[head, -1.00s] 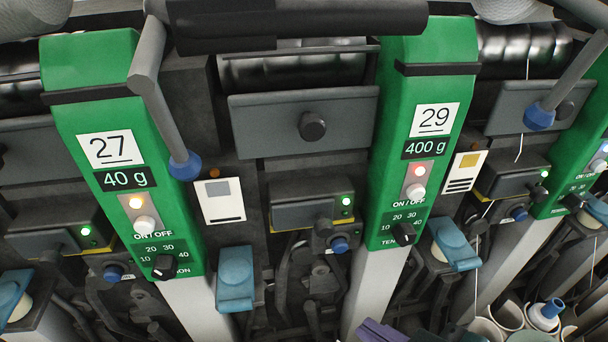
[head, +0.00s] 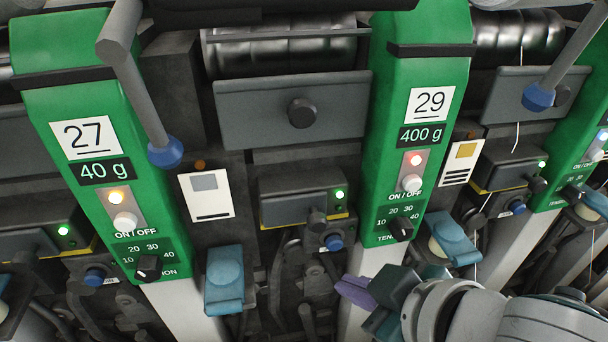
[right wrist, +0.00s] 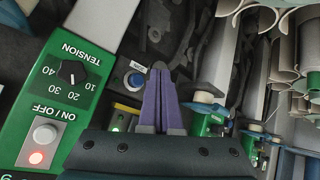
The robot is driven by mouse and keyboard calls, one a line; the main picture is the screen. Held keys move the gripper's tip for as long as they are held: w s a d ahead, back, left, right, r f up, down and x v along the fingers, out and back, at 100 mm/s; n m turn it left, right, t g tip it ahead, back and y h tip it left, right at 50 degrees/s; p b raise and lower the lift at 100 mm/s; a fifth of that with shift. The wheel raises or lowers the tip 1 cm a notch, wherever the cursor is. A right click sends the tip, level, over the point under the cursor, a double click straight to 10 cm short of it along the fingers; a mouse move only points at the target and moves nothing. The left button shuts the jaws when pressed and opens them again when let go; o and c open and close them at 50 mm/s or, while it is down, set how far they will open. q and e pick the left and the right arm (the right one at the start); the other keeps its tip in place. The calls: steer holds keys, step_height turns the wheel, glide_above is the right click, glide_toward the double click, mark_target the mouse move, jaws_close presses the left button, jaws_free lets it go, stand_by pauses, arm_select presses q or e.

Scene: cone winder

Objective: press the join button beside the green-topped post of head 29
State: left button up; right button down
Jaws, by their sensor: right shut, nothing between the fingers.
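The post of head 29 (head: 432,70) is green-topped, with a red lamp, a white on/off button and a tension dial. A blue round button (head: 333,242) sits left of it in the head view, on a dark housing under a green lamp. A blue button also shows in the right wrist view (right wrist: 135,80), beside the post's green panel (right wrist: 60,85). My right gripper (head: 346,286) is shut and empty, its purple fingers below and slightly right of that button, apart from it in the picture. The fingers also show in the wrist view (right wrist: 160,72), right of the button. My left gripper is out of view.
The post of head 27 (head: 85,100) stands at left with an orange lamp. A light-blue part (head: 225,278) sticks out between the posts, another (head: 453,238) right of post 29. A grey rod with a blue ball (head: 165,152) hangs near post 27. Another blue button (head: 517,207) is farther right.

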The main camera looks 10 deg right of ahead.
mark_target(335, 244)
steer(key=shift+w, duration=1.45)
stand_by(0.8)
steer(key=shift+w+a, duration=0.1)
steer(key=shift+w, duration=0.3)
steer(key=shift+w, duration=0.1)
stand_by(0.4)
